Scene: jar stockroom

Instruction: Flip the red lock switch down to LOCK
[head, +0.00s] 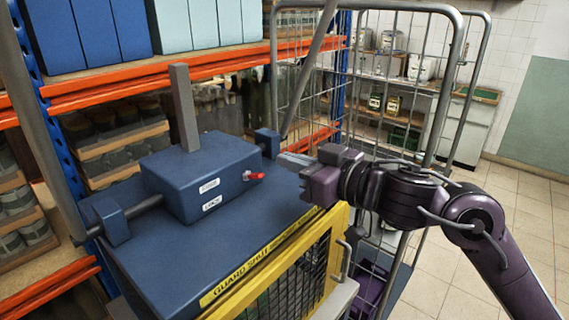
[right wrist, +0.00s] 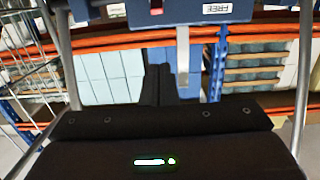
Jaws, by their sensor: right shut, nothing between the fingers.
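The red lock switch (head: 254,176) is a small lever sticking out of the face of a blue box (head: 200,178). The face carries a white FREE label (head: 209,185) above a white LOCK label (head: 212,202). The lever sits nearer the height of FREE; its exact tilt is too small to tell. My right gripper (head: 290,160) is shut and empty, to the right of the switch and apart from it. In the right wrist view the shut fingers (right wrist: 160,84) show below the red switch (right wrist: 156,8) and the FREE label (right wrist: 220,8), both at the top edge. My left gripper is out of view.
The box sits on a blue cabinet top (head: 150,275) with a grey upright bar (head: 184,110) and a side rod. A yellow guard frame (head: 270,265) is in front. A wire cage trolley (head: 450,90) stands behind my right arm. Orange-beamed shelving (head: 150,77) is behind.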

